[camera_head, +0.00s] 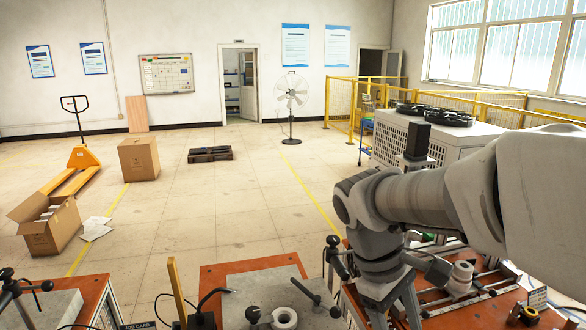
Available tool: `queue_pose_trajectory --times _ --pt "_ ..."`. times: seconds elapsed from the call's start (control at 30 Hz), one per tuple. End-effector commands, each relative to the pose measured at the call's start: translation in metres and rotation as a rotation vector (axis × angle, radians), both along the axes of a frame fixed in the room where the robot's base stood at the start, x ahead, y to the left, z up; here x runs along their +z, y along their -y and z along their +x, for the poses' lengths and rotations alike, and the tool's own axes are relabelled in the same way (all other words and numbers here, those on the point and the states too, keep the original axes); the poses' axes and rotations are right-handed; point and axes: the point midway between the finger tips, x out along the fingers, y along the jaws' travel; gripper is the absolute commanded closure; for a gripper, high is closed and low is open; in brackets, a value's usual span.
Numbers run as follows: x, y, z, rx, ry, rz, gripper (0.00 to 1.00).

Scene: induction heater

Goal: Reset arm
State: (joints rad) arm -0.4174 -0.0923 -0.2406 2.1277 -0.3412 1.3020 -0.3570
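My arm reaches in from the right. My gripper (391,312) points down over the orange-topped workbench (440,318) at the lower right. Its two fingers stand apart, and I see nothing held between them. The fingertips run close to the bottom edge of the picture. A grey-white cylindrical part (460,277) sits on metal rails on the bench, to the right of my gripper. A round ring-shaped part (285,318) lies on the grey plate of the middle bench, to the left of my gripper.
Clamp levers (334,252) stand just left of my gripper. A yellow tape measure (529,314) lies at the lower right. A large white machine (388,140) stands behind my arm. Cardboard boxes (138,158), a pallet jack (82,157) and a fan (291,92) stand farther back.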

Motion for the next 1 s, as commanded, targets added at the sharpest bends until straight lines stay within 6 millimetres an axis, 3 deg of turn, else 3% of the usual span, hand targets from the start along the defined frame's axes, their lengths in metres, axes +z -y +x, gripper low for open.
queue_pose_trajectory --times 0.6,1.0 --pt "0.028 -0.017 -0.055 -0.46 0.554 0.371 0.31" --pt "0.033 -0.022 -0.064 -0.579 0.697 0.443 0.31"
